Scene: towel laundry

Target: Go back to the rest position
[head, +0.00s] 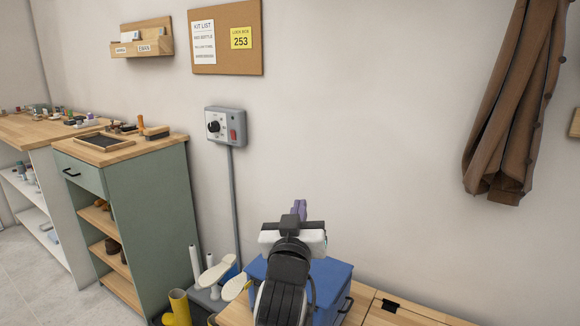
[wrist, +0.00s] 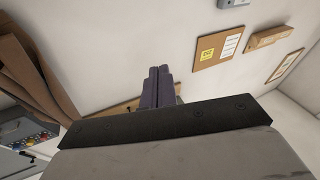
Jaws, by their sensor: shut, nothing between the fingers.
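My gripper (head: 299,208) is raised in front of the wall at the lower middle of the head view, above a blue box. Its fingertips also show in the wrist view (wrist: 158,72), side by side and touching. The gripper is shut with nothing held. My wrist hides part of the blue box behind it.
The blue box (head: 334,272) stands on a wooden top (head: 395,315). A green cabinet (head: 150,200) and a workbench (head: 28,130) stand left. A brown coat (head: 515,100) hangs right. A control box (head: 226,126) is on the wall. Yellow boots (head: 178,306) stand low.

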